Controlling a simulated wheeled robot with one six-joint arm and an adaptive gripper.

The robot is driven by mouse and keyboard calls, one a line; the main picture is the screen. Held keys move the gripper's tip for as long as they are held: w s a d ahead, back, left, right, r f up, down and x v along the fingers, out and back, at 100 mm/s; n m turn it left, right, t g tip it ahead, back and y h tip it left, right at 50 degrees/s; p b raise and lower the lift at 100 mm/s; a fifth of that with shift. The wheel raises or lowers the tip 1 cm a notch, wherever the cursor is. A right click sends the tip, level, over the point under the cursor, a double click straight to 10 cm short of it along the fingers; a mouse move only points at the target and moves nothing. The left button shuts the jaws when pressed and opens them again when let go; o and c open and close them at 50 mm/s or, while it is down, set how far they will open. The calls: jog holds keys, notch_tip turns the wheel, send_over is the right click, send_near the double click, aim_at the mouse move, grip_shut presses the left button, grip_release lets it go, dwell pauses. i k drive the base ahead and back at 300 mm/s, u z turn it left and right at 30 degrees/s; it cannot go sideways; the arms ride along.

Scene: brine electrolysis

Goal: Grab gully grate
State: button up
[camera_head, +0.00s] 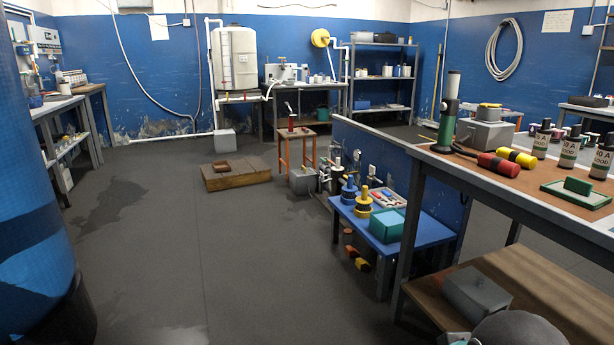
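No thing in view is clearly a gully grate, and small things on the floor are too far off to tell. A small red-brown square piece (222,166) lies on a low wooden platform (238,184) on the floor, left of the middle. I cannot tell whether it is a grate. My gripper is not in view. A dark grey rounded shape shows at the bottom right edge, and I cannot tell what it is.
The grey floor (150,240) is open at the left and middle. A workbench (480,185) with tools and cylinders fills the right. A low blue table (420,232) stands beside it. A large blue drum (35,200) stands close at left. A white tank (234,60) stands at the back.

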aim_at(302, 171)
jog(key=u, duration=0.5)
jog(key=i, duration=1.25)
jog(key=u, duration=0.8)
jog(key=i, duration=1.9)
jog(key=u, duration=0.2)
jog(key=i, duration=2.05)
jog(key=z, duration=0.6)
jog(key=i, duration=1.45)
jog(key=z, duration=1.9)
jog(key=i, duration=1)
jog(key=z, duration=0.6)
